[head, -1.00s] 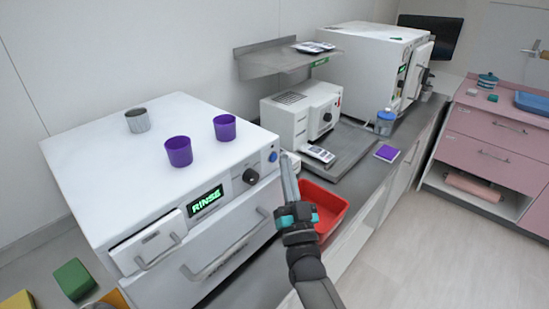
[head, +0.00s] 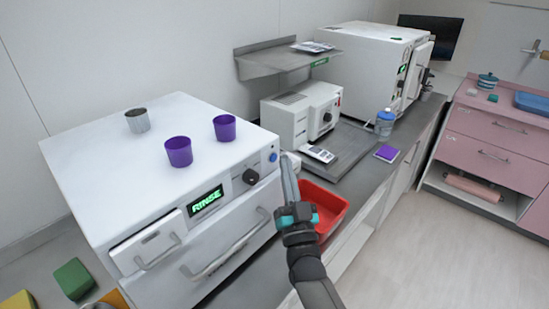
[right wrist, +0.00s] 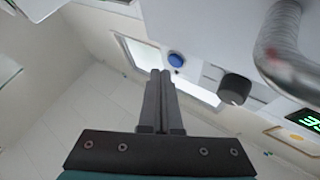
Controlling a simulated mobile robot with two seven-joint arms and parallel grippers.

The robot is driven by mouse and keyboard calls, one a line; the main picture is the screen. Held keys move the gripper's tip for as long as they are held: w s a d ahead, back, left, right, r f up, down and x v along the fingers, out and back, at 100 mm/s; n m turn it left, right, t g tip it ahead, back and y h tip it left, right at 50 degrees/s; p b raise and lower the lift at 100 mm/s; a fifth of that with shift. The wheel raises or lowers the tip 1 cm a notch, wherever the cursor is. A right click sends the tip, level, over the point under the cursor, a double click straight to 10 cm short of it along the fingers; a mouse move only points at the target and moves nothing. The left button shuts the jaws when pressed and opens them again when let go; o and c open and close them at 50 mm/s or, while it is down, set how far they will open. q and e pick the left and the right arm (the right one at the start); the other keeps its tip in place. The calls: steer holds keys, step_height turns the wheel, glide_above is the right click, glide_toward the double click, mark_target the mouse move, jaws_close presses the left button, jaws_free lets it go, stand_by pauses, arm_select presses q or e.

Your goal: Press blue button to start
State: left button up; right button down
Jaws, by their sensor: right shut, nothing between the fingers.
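The blue button (head: 273,157) is a small round knob at the upper right of the front panel of the white washer (head: 100,160). A black dial (head: 251,176) and a green display (head: 206,200) reading RINSE are to its left. My right gripper (head: 286,157) is shut and empty, its fingertips just right of the blue button in the head view. In the right wrist view the blue button (right wrist: 175,60) shows just beyond the closed fingertips (right wrist: 160,73), slightly to their right. I cannot tell whether they touch. My left gripper is not clearly in view.
Two purple cups (head: 179,152) and a metal cup (head: 137,121) stand on the washer. A red bin (head: 328,207) is behind my right gripper. A smaller white machine (head: 300,113), a blue-lidded jar (head: 385,122) and a purple block (head: 387,153) are on the counter. Open floor lies at right.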

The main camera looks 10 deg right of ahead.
steer(key=shift+w+a, duration=0.1)
stand_by(0.4)
steer(key=shift+w+a, duration=0.2)
steer(key=shift+w, duration=0.05)
steer(key=shift+w+a+b, duration=0.25)
steer(key=shift+w+b, duration=0.05)
steer(key=shift+b, duration=0.15)
stand_by(0.6)
stand_by(0.4)
steer(key=shift+s+d+p, duration=0.5)
steer(key=shift+s, duration=0.15)
steer(key=shift+s+d, duration=0.1)
steer(key=s+d+p, duration=0.1)
steer(key=s, duration=0.1)
steer(key=s+d+p, duration=0.1)
steer(key=d, duration=0.1)
steer(key=shift+s, duration=0.4)
